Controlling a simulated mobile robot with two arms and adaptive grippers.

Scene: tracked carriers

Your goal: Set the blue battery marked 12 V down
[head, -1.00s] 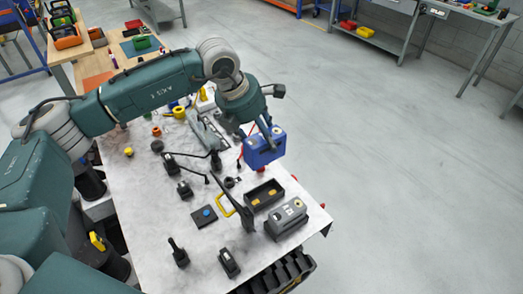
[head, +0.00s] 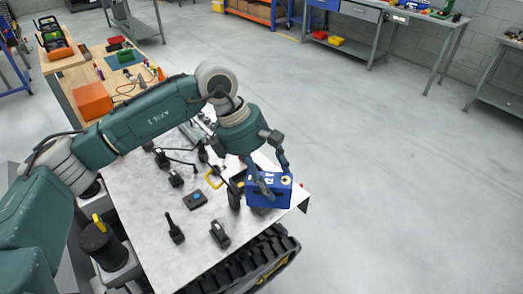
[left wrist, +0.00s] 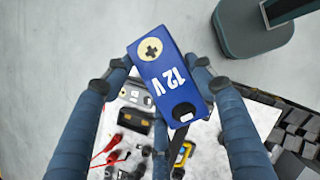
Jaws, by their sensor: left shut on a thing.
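The blue battery (head: 270,196) is a box with white marking and a yellow disc on top. In the left wrist view the battery (left wrist: 170,75) shows "12 V" and a plus sign on the disc. My left gripper (head: 272,178) is shut on it, with one finger at each side. It hangs over the right end of the white deck (head: 150,210), where it hides what lies under it in the head view. In the left wrist view a grey battery (left wrist: 134,93) and a black tray (left wrist: 133,121) lie beyond it. My right gripper is in neither current view.
Several black tools and a small box with a blue button (head: 196,198) lie on the deck. A yellow-framed item (left wrist: 188,157) and red leads (left wrist: 108,148) lie near the tray. The carrier's track (head: 262,262) runs along the deck's lower edge. A wooden bench (head: 88,70) stands behind.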

